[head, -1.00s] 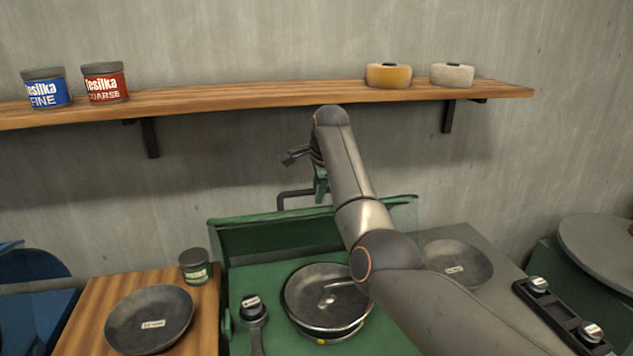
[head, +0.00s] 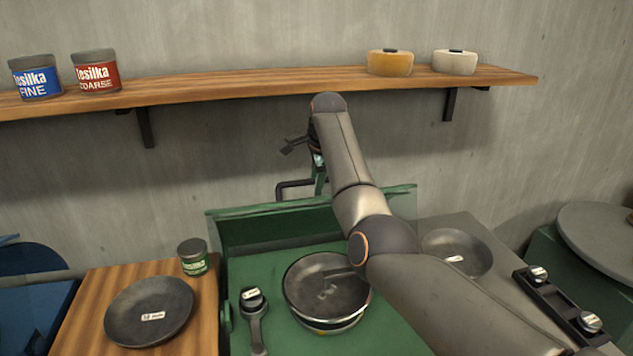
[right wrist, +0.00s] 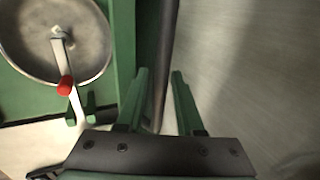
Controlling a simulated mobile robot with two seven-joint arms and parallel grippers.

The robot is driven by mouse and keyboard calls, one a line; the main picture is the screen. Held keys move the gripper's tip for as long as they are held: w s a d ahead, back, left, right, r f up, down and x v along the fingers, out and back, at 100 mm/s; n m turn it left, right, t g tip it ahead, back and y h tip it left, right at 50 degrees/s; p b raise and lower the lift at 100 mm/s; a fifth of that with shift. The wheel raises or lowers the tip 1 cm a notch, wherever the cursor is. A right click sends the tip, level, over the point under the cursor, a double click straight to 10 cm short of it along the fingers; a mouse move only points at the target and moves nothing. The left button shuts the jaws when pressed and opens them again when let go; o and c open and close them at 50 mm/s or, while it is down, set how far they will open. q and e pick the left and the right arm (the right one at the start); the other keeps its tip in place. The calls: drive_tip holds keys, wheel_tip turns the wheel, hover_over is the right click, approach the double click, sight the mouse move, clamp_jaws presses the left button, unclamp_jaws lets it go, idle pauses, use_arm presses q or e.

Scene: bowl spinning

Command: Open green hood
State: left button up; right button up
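The green hood (head: 285,230) stands raised at the back of the green machine (head: 255,285), which is open from above. A bent dark handle (head: 290,187) sticks up behind the hood's top edge; a dark bar, seemingly this handle, shows in the right wrist view (right wrist: 167,50). My right gripper (head: 318,180) is at the handle, partly hidden by its own arm. In the right wrist view its two green fingers (right wrist: 160,73) are apart, with the bar running between or just beyond them; contact cannot be told. My left gripper is not in view.
A metal bowl (head: 310,305) sits in the machine, beside a dark knobbed lever (head: 252,300). A wooden side table (head: 98,290) holds a dark dish (head: 150,310) and a green-labelled can (head: 193,257). A wooden shelf (head: 250,92) with cans runs along the wall above my arm.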

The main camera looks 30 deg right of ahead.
drive_tip(key=shift+s+f, duration=0.15)
drive_tip(key=b+v, duration=0.2)
drive_tip(key=v, duration=1)
drive_tip(key=shift+r, duration=0.4)
drive_tip(key=shift+a, duration=0.1)
